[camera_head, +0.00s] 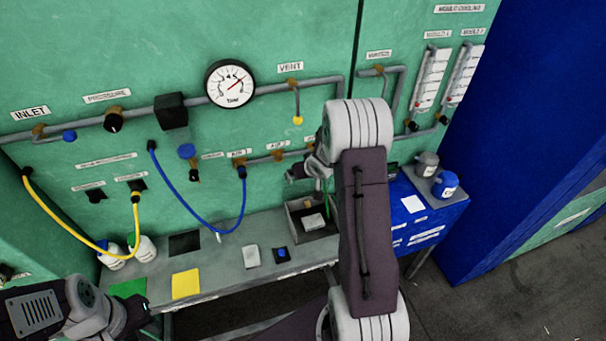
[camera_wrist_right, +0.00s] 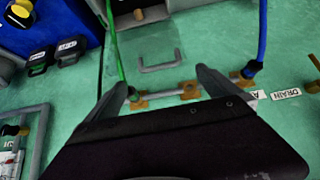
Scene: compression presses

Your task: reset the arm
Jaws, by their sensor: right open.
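My right arm rises from the bottom centre of the head view and bends over towards the green panel (camera_head: 290,110). Its gripper (camera_head: 296,172) is partly hidden behind the arm, in front of the lower pipe row. In the right wrist view the two fingers of the right gripper (camera_wrist_right: 168,85) stand wide apart with nothing between them. They point at the panel, around a short pipe with brass fittings (camera_wrist_right: 180,92). My left gripper (camera_head: 132,316) is low at the bottom left, near the bench's front edge; its finger opening is not clear.
A grey bench (camera_head: 225,262) with yellow (camera_head: 186,283) and green mats and an open bin (camera_head: 312,218) runs below the panel. A yellow hose (camera_head: 75,230) and a blue hose (camera_head: 195,212) hang at the left. A green hose (camera_wrist_right: 115,45) passes close to the right gripper. A blue cabinet (camera_head: 425,215) stands right.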

